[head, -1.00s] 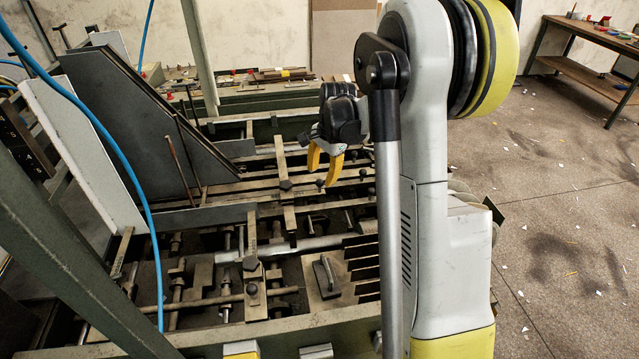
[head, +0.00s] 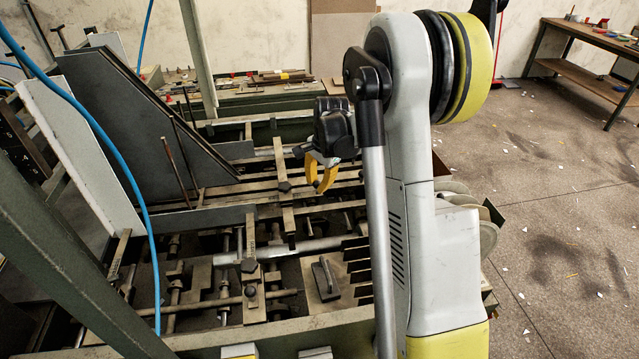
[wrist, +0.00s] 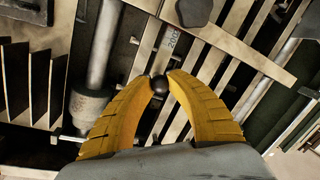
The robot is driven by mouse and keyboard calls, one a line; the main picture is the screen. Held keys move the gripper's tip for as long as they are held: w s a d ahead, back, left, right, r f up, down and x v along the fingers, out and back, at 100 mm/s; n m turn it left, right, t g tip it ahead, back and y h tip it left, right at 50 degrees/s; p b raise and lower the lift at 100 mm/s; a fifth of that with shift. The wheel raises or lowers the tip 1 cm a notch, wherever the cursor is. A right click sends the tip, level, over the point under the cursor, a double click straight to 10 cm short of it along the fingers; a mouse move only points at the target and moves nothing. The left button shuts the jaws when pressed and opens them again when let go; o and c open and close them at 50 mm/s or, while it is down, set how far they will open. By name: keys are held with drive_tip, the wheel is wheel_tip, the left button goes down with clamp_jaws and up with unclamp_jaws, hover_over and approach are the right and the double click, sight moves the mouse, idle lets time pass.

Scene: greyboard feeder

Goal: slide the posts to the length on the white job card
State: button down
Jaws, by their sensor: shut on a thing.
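My gripper (head: 318,188) hangs low over the feeder bars in the head view, its yellow fingers pointing down. In the wrist view my gripper (wrist: 160,78) has its fingertips closed on a small dark round knob (wrist: 160,86). Beside the knob lies a light scale strip (wrist: 172,40) marked about 200. A larger dark knob (wrist: 193,11) sits on a crossing bar beyond the tips. In the head view, thin rods (head: 178,170) stand by the dark slanted plate. I cannot make out which parts are the posts. I cannot identify the white job card.
The dark slanted plate (head: 130,125) and a white panel (head: 75,150) stand at left. A blue hose (head: 118,160) hangs in front. Knobbed clamps (head: 252,291) and a handled block (head: 325,276) lie in the near feeder bed. Open floor is at right.

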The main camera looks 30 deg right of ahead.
drive_tip(key=shift+w+a, duration=0.4)
drive_tip(key=shift+a, duration=0.45)
drive_tip(key=c, duration=1.2)
unclamp_jaws()
drive_tip(key=shift+d, duration=0.1)
drive_tip(key=shift+c, duration=0.2)
drive_tip(key=shift+s+r, duration=0.1)
drive_tip(key=shift+r, duration=0.05)
wheel_tip(320, 180, up, 12)
drive_tip(key=s, duration=0.2)
drive_tip(key=shift+d+f, duration=0.2)
drive_tip(key=shift+d, duration=0.05)
drive_tip(key=shift+s, duration=0.1)
drive_tip(key=s+a+n+t+b, duration=0.2)
drive_tip(key=s+a+n+b, duration=0.5)
drive_tip(key=s+a, duration=0.5)
drive_tip(key=s+a+f+n+t+b, duration=0.3)
drive_tip(key=s+a+f+n, duration=0.4)
drive_tip(key=s, duration=0.3)
drive_tip(key=shift+s+a+n, duration=0.25)
drive_tip(key=shift+a+n, duration=0.45)
drive_tip(key=shift+n, duration=0.2)
